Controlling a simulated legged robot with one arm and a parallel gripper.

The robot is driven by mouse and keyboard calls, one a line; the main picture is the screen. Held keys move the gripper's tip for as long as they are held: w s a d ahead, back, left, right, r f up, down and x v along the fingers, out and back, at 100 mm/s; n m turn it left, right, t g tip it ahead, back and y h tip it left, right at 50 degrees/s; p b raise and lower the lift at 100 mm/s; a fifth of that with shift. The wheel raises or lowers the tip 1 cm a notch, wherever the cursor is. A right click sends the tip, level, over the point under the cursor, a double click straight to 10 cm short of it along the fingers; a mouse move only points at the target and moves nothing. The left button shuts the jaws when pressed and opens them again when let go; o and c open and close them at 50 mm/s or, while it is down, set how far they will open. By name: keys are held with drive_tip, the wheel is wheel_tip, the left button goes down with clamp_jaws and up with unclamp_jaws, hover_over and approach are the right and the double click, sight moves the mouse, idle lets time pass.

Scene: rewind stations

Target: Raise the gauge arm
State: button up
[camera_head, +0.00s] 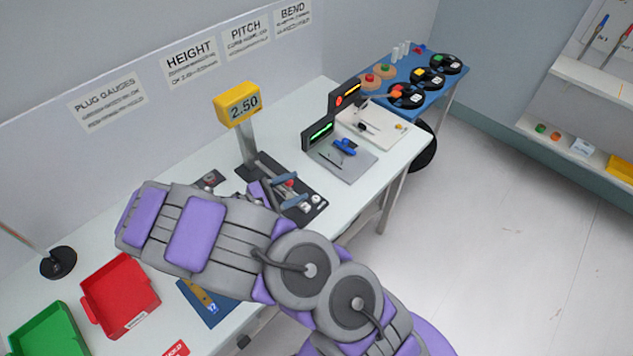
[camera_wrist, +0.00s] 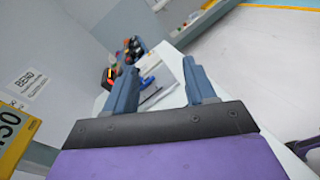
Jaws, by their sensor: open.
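The height gauge has a yellow display (camera_head: 238,104) reading 2.50 on a grey post (camera_head: 247,142), above a dark base plate (camera_head: 262,160) on the white bench. Its yellow display also shows at the left edge of the wrist view (camera_wrist: 14,142). I cannot pick out the gauge arm; my gripper and forearm cover much of the base. My gripper (camera_head: 300,188) appears over the plate in the head view, beside a small red part. In the wrist view my gripper's two blue-grey fingers (camera_wrist: 162,57) are apart, with nothing seen held between them.
A grey plate with a blue part (camera_head: 344,147) and a black display stand further right on the bench (camera_head: 300,115). A blue table (camera_head: 385,72) with black reels is beyond. A red bin (camera_head: 120,297) and a green bin (camera_head: 48,333) sit at left. The floor at right is clear.

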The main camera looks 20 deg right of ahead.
drive_tip(key=s+d+r+m+g+y, duration=0.1)
drive_tip(key=s+d+r+m+g, duration=0.3)
drive_tip(key=d+r, duration=0.1)
drive_tip(key=shift+s, duration=0.3)
drive_tip(key=shift+r, duration=0.1)
idle(0.3)
